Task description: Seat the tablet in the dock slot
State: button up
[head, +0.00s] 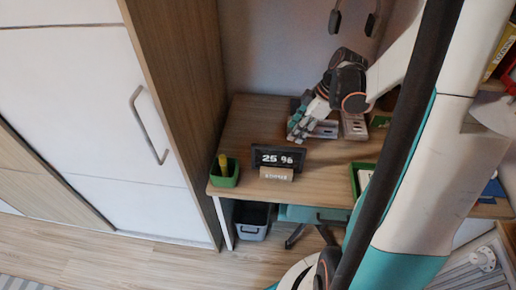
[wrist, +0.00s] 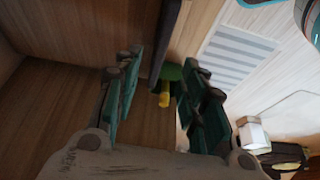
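The black tablet (head: 277,157) stands on the desk (head: 246,125), its lit face showing "25 %". A small light-wood dock (head: 276,173) with dark lettering is at its lower front edge. I cannot tell how deep the tablet sits in the slot. My gripper (head: 298,124) is above the desk behind the tablet, apart from it. In the wrist view my gripper (wrist: 163,95) has its two teal fingers spread with nothing held between them. A dark upright strip shows beyond the fingers there; I cannot tell if it is the tablet.
A green box (head: 225,171) with a yellow item stands at the desk's left corner; it also shows in the wrist view (wrist: 171,73). A green tray (head: 361,178) is at the right. Grey metal blocks (head: 354,125) lie near my gripper. A tall wardrobe (head: 178,90) borders the left.

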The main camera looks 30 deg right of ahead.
aim_at(278, 153)
jog(key=b+x, duration=0.3)
jog(key=x, duration=0.5)
jog(key=shift+f, duration=0.25)
jog(key=shift+b+x, duration=1.4)
jog(key=shift+x, duration=1.3)
jog(key=shift+a+r, duration=0.15)
jog(key=shift+a, duration=0.05)
grip_shut()
